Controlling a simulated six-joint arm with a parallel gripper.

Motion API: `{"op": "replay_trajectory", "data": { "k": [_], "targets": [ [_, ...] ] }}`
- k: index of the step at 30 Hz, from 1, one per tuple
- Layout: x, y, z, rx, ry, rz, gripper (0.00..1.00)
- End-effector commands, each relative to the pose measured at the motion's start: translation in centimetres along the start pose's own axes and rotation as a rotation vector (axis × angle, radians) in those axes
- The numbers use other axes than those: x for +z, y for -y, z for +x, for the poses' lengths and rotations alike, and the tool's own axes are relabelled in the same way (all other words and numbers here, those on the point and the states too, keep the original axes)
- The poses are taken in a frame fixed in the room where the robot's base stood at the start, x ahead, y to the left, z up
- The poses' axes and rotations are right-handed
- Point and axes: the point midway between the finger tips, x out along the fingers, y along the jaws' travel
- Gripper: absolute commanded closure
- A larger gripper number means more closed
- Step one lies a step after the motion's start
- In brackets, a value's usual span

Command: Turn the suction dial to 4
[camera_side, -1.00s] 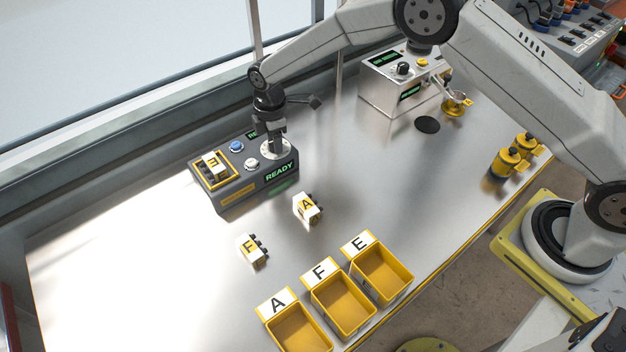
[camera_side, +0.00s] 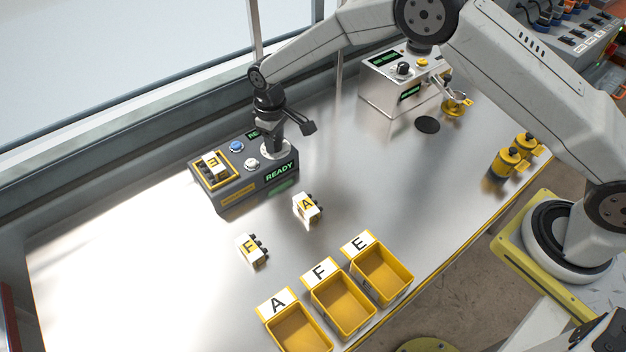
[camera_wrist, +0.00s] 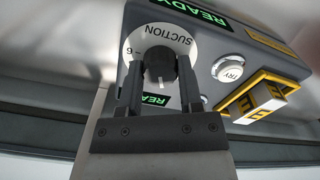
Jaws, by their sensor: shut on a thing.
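The suction dial is a black knob (camera_wrist: 160,66) on a round white scale plate (camera_wrist: 186,40) marked SUCTION, with a 6 readable at its left in the wrist view. A white pointer mark shows on the knob; the number it points at is hidden. My gripper (camera_wrist: 160,80) is shut on the knob, one finger on each side. In the side view my gripper (camera_side: 272,140) points down over the white scale plate (camera_side: 276,150) at the right end of the dark console (camera_side: 240,188). The console's front display reads READY.
Beside the dial are a white TRY button (camera_side: 252,163), a blue button (camera_side: 236,146) and a yellow-framed nest (camera_side: 222,186) holding an E block (camera_side: 212,162). The A block (camera_side: 307,207) and F block (camera_side: 251,248) lie in front. Yellow bins (camera_side: 408,277) stand nearer.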

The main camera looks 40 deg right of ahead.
Motion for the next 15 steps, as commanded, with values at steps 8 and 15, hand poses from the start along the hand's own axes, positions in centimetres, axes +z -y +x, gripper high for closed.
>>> {"op": "replay_trajectory", "data": {
  "k": [8,15],
  "targets": [
    [0.05,-0.03,-0.05,0.000,0.003,0.262,1.00],
    [0.06,-0.02,-0.05,0.001,0.003,0.489,1.00]
  ]
}}
